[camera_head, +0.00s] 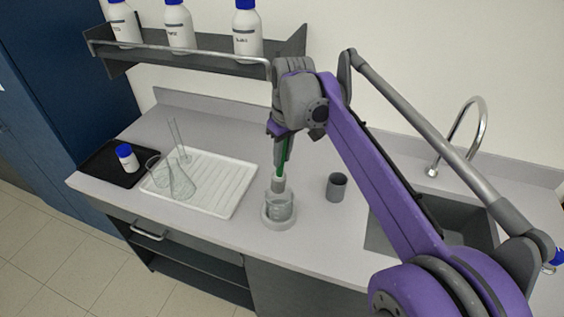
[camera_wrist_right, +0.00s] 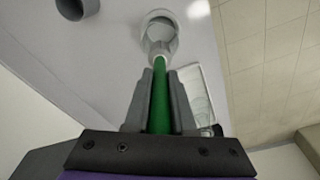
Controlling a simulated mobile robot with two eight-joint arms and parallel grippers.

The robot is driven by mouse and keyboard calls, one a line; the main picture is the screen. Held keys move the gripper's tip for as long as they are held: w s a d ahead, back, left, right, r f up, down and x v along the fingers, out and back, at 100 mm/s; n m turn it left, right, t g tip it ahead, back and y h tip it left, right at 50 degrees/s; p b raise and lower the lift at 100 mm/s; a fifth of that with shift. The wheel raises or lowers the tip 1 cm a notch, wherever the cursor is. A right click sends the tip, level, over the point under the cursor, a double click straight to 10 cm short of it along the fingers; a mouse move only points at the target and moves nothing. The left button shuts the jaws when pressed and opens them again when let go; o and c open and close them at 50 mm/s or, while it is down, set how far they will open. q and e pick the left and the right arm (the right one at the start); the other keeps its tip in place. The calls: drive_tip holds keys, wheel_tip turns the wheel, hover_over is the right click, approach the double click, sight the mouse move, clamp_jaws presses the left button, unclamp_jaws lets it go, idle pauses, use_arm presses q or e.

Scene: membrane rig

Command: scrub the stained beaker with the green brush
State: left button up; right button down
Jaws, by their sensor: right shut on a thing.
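My right gripper (camera_head: 281,147) is shut on the green handle of the brush (camera_head: 287,152), which hangs down nearly upright. The brush's pale head (camera_head: 279,184) is at the mouth of the beaker (camera_head: 279,206); I cannot tell how deep it reaches. The glass beaker stands on a round grey base (camera_head: 277,223) on the counter. Its stain is too small to tell. In the right wrist view the green handle (camera_wrist_right: 159,95) lies between the two fingers (camera_wrist_right: 160,85), pointing to the beaker. My left gripper is not in view.
A dark grey cup (camera_head: 336,187) stands right of the beaker, before the sink (camera_head: 465,225) and its tap. A white drying tray (camera_head: 232,190) with glassware (camera_head: 181,183) is at left, beside a bottle (camera_head: 127,158) on a black mat. A shelf (camera_head: 205,60) with bottles is behind.

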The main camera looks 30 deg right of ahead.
wheel_tip(320, 180, up, 5)
drive_tip(key=shift+f, duration=0.1)
idle(0.3)
drive_tip(key=shift+f, duration=0.1)
idle(0.4)
